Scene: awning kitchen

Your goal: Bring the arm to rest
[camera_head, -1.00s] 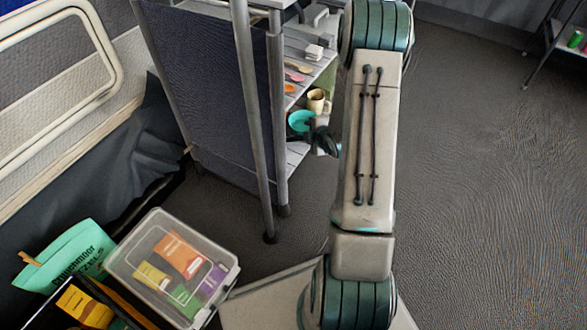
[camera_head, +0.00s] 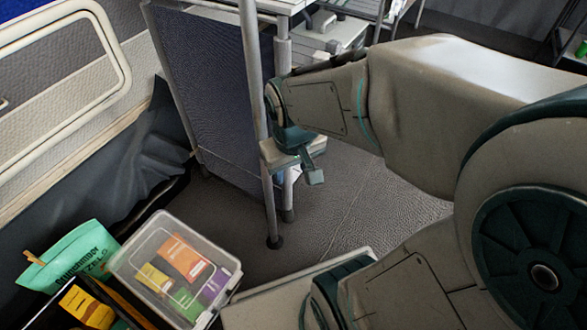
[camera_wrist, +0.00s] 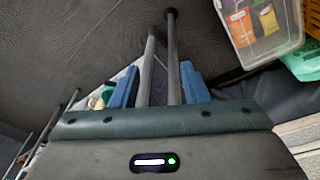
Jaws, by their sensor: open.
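My gripper (camera_head: 306,166) hangs at the end of my folded arm in the head view, in front of the metal legs of the shelf unit (camera_head: 210,90). In the wrist view its two blue fingers (camera_wrist: 160,86) are spread apart with nothing held. Two grey poles (camera_wrist: 172,60) show between the fingers. I cannot tell how close the poles are to the fingers. My arm bends out to the right and covers much of the right half of the head view.
A clear lidded box (camera_head: 175,265) with colourful packets stands at lower left, beside a teal bag (camera_head: 75,258) and a dark crate (camera_head: 60,305). It also shows in the wrist view (camera_wrist: 262,25). Open grey floor (camera_head: 345,215) lies below my arm.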

